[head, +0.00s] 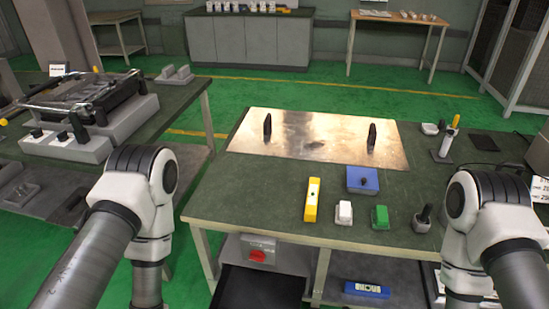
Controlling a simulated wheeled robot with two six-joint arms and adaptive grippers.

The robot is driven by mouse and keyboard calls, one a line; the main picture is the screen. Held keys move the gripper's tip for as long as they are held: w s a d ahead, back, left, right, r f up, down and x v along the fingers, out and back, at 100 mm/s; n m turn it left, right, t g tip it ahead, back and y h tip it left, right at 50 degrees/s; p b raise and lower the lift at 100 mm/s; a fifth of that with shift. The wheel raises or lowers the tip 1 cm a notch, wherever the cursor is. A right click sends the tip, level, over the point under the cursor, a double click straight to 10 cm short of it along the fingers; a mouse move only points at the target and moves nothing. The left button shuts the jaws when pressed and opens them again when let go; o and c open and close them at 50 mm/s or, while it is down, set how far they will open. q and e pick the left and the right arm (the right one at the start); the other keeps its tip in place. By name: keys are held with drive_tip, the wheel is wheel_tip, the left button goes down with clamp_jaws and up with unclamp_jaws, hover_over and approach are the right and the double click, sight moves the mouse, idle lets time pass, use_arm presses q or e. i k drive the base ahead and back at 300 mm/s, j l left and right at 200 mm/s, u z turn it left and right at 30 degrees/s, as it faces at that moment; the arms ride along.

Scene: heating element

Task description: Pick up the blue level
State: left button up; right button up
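A blue level (367,289) with a pale middle section lies on the lower shelf under the green-topped workbench, near the bottom edge of the head view. A yellow level (312,200) lies on the bench top above and to the left of it. Both my arms show at the left and right of the picture and run down out of the frame. Neither of my grippers is in view, so I cannot see whether they hold anything.
The workbench (240,203) holds a metal plate (310,150) with two black handles, a blue block (362,180), a white block (344,212) and a green block (380,217). The bench's front edge overhangs the shelf. Another table with equipment (100,125) stands left.

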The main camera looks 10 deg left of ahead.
sight(351, 287)
drive_tip(key=k+j+u, duration=0.35)
drive_tip(key=i+l+z, duration=0.1)
drive_tip(key=z, duration=1)
drive_tip(key=i+l+u, duration=0.1)
drive_tip(key=l, duration=0.35)
drive_tip(key=i+l+u, duration=0.1)
drive_tip(key=l, duration=0.35)
drive_tip(key=i+l+u, duration=0.1)
drive_tip(key=l, duration=0.4)
drive_tip(key=i+l+u, duration=0.1)
drive_tip(key=l, duration=0.4)
drive_tip(key=i+l+u, duration=0.1)
drive_tip(key=l, duration=0.4)
drive_tip(key=i+l, duration=0.2)
drive_tip(key=l, duration=0.15)
drive_tip(key=i+l+u, duration=0.15)
drive_tip(key=l, duration=0.2)
drive_tip(key=i+l, duration=0.25)
drive_tip(key=i+l+u, duration=0.1)
drive_tip(key=l, duration=0.4)
drive_tip(key=i, duration=0.05)
